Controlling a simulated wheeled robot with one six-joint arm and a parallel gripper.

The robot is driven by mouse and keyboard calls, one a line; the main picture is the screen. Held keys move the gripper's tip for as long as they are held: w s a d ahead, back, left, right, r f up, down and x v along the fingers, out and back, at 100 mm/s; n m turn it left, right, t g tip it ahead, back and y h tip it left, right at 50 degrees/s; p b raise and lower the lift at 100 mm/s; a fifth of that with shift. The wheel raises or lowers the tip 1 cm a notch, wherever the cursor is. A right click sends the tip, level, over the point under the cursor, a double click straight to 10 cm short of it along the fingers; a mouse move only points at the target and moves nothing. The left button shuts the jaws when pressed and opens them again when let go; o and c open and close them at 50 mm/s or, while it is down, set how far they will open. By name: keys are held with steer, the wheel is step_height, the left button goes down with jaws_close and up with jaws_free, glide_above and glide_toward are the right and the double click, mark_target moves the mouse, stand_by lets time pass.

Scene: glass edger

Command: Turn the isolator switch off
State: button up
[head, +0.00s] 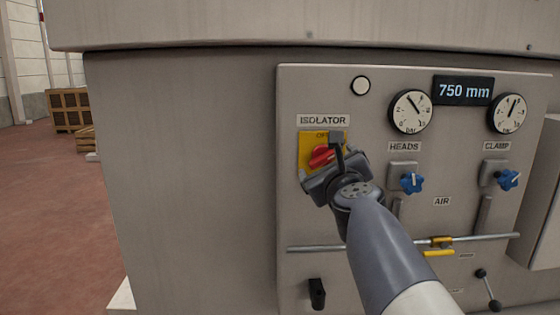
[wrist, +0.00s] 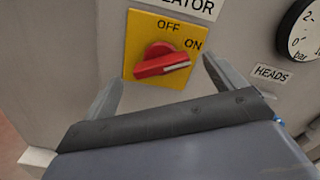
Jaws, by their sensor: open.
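The isolator switch has a red rotary handle (wrist: 160,62) on a yellow plate (wrist: 140,32) marked OFF at the top and ON at the right. The white mark on the handle points right, towards ON. The handle also shows in the head view (head: 320,156), partly hidden by my gripper. My gripper (wrist: 162,72) is open in front of the switch, with one finger on each side of the handle in the wrist view. It holds nothing. I cannot tell whether a finger touches the handle.
The grey panel also carries two dials, including the heads gauge (head: 410,111), blue knobs such as the heads knob (head: 411,182), and a 750 mm display (head: 463,91). A horizontal metal rail (head: 314,248) runs below. Wooden crates (head: 70,108) stand far left on open floor.

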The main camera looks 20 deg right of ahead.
mark_target(324, 160)
steer(key=shift+x, duration=2.35)
steer(key=c, duration=1)
steer(key=shift+o, duration=0.2)
steer(key=shift+n, duration=0.4)
steer(key=n, duration=0.3)
steer(key=n+b, duration=0.1)
steer(key=n, duration=0.1)
steer(key=shift+a+f+n, duration=0.1)
steer(key=shift+f+n, duration=0.05)
steer(key=shift+n, duration=0.25)
steer(key=n+b, duration=0.1)
steer(key=n, duration=0.4)
steer(key=shift+f, duration=0.1)
steer(key=shift+n, duration=0.3)
